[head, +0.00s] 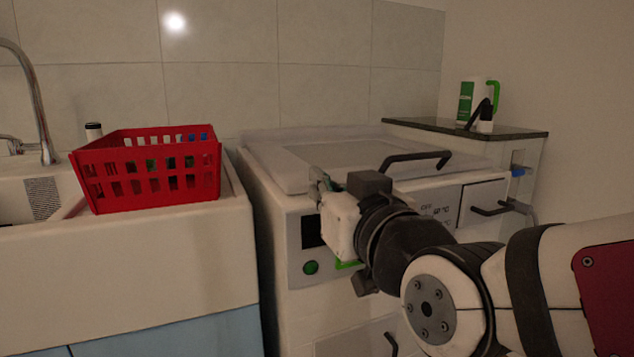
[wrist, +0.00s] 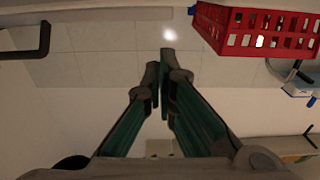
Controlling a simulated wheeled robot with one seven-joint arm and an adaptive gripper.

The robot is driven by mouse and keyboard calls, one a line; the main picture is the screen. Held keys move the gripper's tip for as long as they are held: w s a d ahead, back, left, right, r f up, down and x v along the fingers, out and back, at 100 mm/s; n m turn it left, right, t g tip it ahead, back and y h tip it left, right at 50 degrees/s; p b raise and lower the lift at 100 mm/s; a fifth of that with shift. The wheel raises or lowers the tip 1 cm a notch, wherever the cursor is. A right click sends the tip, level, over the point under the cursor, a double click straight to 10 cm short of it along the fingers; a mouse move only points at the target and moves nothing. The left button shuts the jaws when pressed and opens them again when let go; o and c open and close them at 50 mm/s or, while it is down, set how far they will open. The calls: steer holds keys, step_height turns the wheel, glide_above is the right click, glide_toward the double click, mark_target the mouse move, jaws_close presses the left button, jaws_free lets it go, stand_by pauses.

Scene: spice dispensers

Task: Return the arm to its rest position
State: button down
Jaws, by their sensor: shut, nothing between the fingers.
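My arm reaches in from the lower right of the head view, in front of the white machine (head: 285,310). My gripper (head: 320,178) is at its end, partly hidden behind my own wrist. In the wrist view my gripper (wrist: 160,68) has its two green-sided fingers drawn together at the tips. It holds nothing, and it appears clear of the basket and handles.
A red basket (head: 148,185) with small items stands by the sink left of the machine, also at the wrist view's top right (wrist: 262,42). A lid handle (head: 415,157) and drawer handle (head: 490,210) jut out near my arm. A green-and-white bottle (head: 466,103) stands on the dark shelf (head: 420,124).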

steer(key=s+d+f+m+g+h, duration=0.1)
steer(key=s+d+f+g+h, duration=0.1)
steer(key=s+d+f+g, duration=0.35)
steer(key=s+d+f+m+g+h, duration=0.1)
steer(key=s+d+f+g+h, duration=0.2)
steer(key=d+f, duration=0.4)
steer(key=s+d+f+m+g+h, duration=0.1)
steer(key=s+d+f+g, duration=0.15)
steer(key=s, duration=0.45)
steer(key=s+d+f+m+g, duration=0.1)
steer(key=s+d+g, duration=0.15)
steer(key=s, duration=0.35)
steer(key=s+d+f+m+g+h, duration=0.1)
steer(key=s+f+g, duration=0.15)
steer(key=s, duration=0.45)
step_height(320, 180, up, 40)
steer(key=t+p, duration=0.3)
steer(key=p, duration=3.5)
steer(key=shift+r+n+p, duration=0.2)
steer(key=shift+n+p, duration=0.1)
